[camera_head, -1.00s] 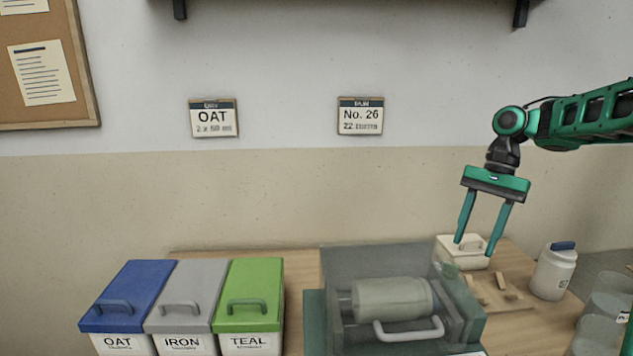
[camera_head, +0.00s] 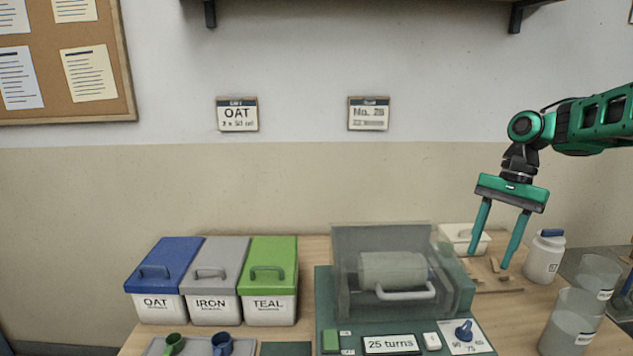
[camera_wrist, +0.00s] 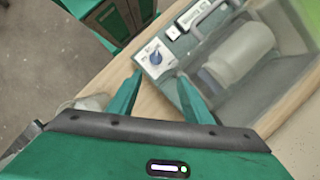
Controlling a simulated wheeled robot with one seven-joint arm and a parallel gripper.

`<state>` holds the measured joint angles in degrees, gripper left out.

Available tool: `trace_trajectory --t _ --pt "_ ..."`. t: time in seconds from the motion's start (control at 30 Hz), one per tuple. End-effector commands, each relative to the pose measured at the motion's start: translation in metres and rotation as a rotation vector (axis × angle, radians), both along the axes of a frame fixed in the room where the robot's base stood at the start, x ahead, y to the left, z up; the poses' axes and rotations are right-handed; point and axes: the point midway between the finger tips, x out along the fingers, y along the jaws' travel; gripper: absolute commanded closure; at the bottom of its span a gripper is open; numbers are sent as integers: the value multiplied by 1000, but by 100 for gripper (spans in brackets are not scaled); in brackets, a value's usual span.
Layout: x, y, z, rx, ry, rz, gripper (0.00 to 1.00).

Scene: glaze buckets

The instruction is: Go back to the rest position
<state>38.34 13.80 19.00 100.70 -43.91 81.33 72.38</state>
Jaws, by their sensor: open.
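My gripper (camera_head: 494,238) is in the air at the right of the head view, over the back right of the table. Its two teal fingers point down, spread apart, with nothing between them. In the wrist view the fingers (camera_wrist: 158,98) show apart, above the table edge and the mill's dial (camera_wrist: 156,57). The mill (camera_head: 325,270) has a clear cover with a handle over a pale jar lying on its side. Its display (camera_head: 391,343) reads "25 turns".
Buckets marked OAT (camera_head: 158,308), IRON (camera_head: 214,310) and TEAL (camera_head: 269,310) stand lidded at left. A tray (camera_head: 157,347) holds green and blue cups. A white jar (camera_head: 543,258) and clear beakers (camera_head: 566,330) stand at right. Two cards hang on the wall.

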Motion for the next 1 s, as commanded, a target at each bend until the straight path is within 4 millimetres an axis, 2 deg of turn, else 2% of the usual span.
trace_trajectory --t 0.27,0.37,0.67,0.8,1.0 --pt "-31 6 -2 -33 -38 28 55" --pt "-50 7 -4 -52 -62 43 55" --pt "-143 -8 -22 -139 -178 128 55" --pt "-194 -20 -37 -178 -226 183 55" --pt "-251 -35 -62 -214 -265 257 55"
